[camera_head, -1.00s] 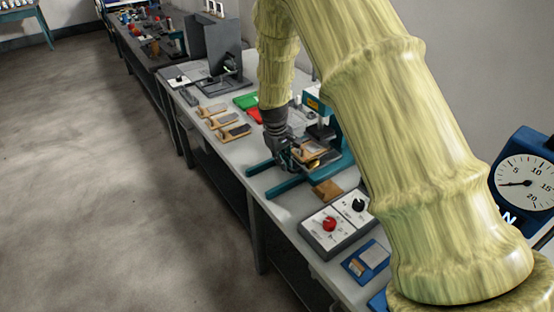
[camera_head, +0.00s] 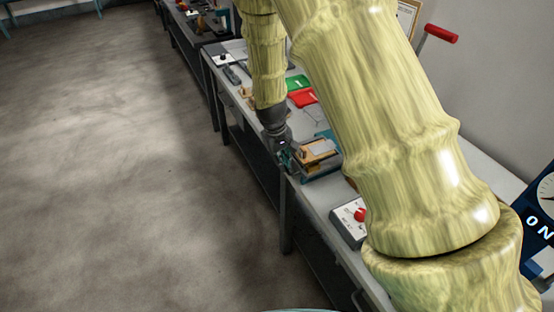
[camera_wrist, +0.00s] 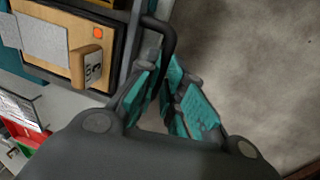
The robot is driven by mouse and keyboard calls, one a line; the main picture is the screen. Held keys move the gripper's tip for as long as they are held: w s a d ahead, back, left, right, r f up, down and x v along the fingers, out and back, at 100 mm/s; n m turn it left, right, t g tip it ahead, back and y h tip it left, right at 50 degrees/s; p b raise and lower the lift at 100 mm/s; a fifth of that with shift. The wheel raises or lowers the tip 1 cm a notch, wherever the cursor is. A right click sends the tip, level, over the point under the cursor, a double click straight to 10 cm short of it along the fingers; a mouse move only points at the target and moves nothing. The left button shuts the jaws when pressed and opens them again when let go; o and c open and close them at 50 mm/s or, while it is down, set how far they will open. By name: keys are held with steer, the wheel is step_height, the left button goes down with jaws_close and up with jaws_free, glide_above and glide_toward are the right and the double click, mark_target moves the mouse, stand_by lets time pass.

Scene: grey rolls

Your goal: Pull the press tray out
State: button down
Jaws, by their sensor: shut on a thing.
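The press tray (camera_head: 322,172) is at the bench's front edge in the head view. In the wrist view its dark rim (camera_wrist: 127,45) shows at upper left, with a curved black handle (camera_wrist: 170,36) on its side. My gripper (camera_head: 284,160) is at the tray's front side. In the wrist view its teal fingers (camera_wrist: 172,108) are closed around the black handle. My arm hides most of the press.
A control box with a red knob (camera_head: 360,214) stands to the right of the tray. A red tray (camera_head: 303,97) and a green tray (camera_head: 297,83) lie farther along the bench. The floor (camera_head: 130,180) left of the bench is clear.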

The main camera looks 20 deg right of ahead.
steer(key=c, duration=1.5)
jaws_free()
steer(key=shift+w+f, duration=0.1)
steer(key=shift+w, duration=0.1)
steer(key=r, duration=0.4)
steer(key=a+r, duration=0.1)
steer(key=r, duration=0.3)
steer(key=a+r, duration=0.1)
steer(key=r, duration=0.3)
steer(key=shift+s+a, duration=0.1)
